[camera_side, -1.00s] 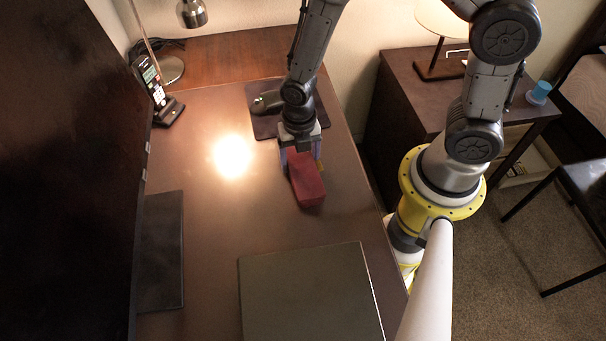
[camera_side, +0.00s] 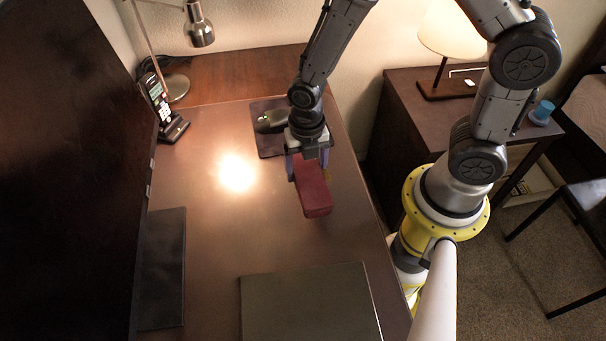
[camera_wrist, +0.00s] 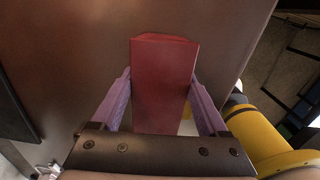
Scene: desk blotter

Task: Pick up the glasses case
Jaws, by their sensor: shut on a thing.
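The glasses case is a red oblong box (camera_side: 312,190), under my gripper in the side view. It also fills the middle of the wrist view (camera_wrist: 164,85). My gripper (camera_side: 307,165) is shut on the glasses case, with one purple finger on each long side. In the wrist view the fingers of my gripper (camera_wrist: 160,98) press on both sides of it. The case appears to be held above the desk, though the exact gap is hard to judge. Its end nearest the wrist is partly hidden by my gripper.
A dark mat (camera_side: 268,145) with a computer mouse (camera_side: 270,121) lies behind my gripper. A flat dark panel (camera_side: 310,305) lies at the front of the desk. A phone (camera_side: 160,105) and a lamp (camera_side: 198,28) stand at the back left. The desk's middle is clear.

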